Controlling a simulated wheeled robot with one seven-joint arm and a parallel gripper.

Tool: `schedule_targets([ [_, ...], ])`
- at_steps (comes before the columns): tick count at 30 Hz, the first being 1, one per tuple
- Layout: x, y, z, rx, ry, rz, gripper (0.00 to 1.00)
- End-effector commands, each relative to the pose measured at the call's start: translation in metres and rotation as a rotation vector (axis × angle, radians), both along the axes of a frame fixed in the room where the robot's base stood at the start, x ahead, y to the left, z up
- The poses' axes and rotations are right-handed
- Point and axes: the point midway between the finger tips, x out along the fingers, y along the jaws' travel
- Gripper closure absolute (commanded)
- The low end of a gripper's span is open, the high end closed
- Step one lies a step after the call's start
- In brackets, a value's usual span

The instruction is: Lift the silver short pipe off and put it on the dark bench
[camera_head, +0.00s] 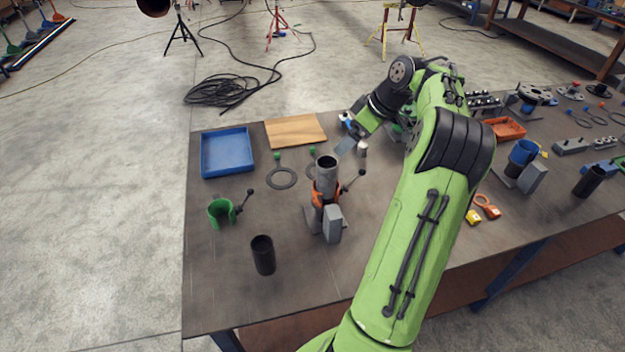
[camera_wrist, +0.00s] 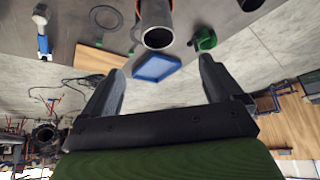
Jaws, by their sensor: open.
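The silver short pipe (camera_head: 327,174) stands upright in an orange clamp (camera_head: 322,193) on a grey stand (camera_head: 332,223). In the wrist view its open end (camera_wrist: 158,38) shows at the top, beyond my fingertips. My gripper (camera_head: 345,146) is to the right of and behind the pipe in the head view, apart from it. In the wrist view its two fingers (camera_wrist: 160,70) are spread wide with nothing between them. The dark bench (camera_head: 215,275) lies under the stand. The pipe's lower part is hidden by the clamp and stand.
A blue tray (camera_head: 227,153), wooden board (camera_head: 295,131), flat ring (camera_head: 281,178), green clamp (camera_head: 221,212) and black pipe (camera_head: 263,256) surround the stand. The clamp's dark lever (camera_head: 352,181) sticks out right. The bench's front left is bare.

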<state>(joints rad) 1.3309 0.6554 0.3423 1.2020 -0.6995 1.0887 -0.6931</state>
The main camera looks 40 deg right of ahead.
Motion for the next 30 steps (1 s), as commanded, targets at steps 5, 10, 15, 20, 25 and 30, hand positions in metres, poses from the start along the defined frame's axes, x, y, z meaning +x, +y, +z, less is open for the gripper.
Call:
schedule_targets([
  [5, 0.019, 0.008, -0.039, 0.005, 0.005, 0.003, 0.07],
  [10, 0.039, 0.013, -0.074, 0.004, 0.005, 0.001, 0.07],
  [15, 0.05, 0.016, -0.092, 0.003, 0.004, 0.0, 0.07],
  [20, 0.064, 0.021, -0.116, 0.005, 0.006, 0.003, 0.07],
  [25, 0.074, 0.023, -0.134, 0.002, 0.004, -0.001, 0.07],
  [30, 0.075, 0.023, -0.134, 0.001, 0.004, -0.002, 0.07],
])
